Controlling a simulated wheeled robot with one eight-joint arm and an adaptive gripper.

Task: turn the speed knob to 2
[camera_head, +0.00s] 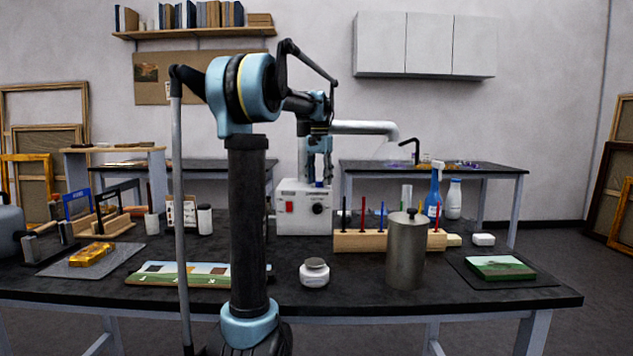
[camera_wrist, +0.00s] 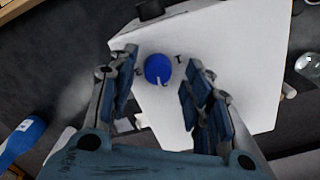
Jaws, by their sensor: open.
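The speed knob (camera_wrist: 158,69) is a round blue knob with a white pointer line, on the pale top of a white box (camera_wrist: 225,60). In the wrist view the pointer aims toward the lower edge of the picture; small dark marks lie around the knob, too small to read surely. In the head view the white box (camera_head: 291,222) stands at the back of the table, with a red switch (camera_head: 289,207) and a black dial (camera_head: 318,208) on its front. My gripper (camera_head: 319,175) points down above the box. In the wrist view its open fingers (camera_wrist: 162,70) lie either side of the knob, with gaps.
A wooden rack with coloured rods (camera_head: 378,241), a metal canister (camera_head: 406,255) and a blue spray bottle (camera_head: 434,192) stand right of the box. A small white jar (camera_head: 314,274) is in front. A pale duct (camera_head: 360,128) runs behind my gripper.

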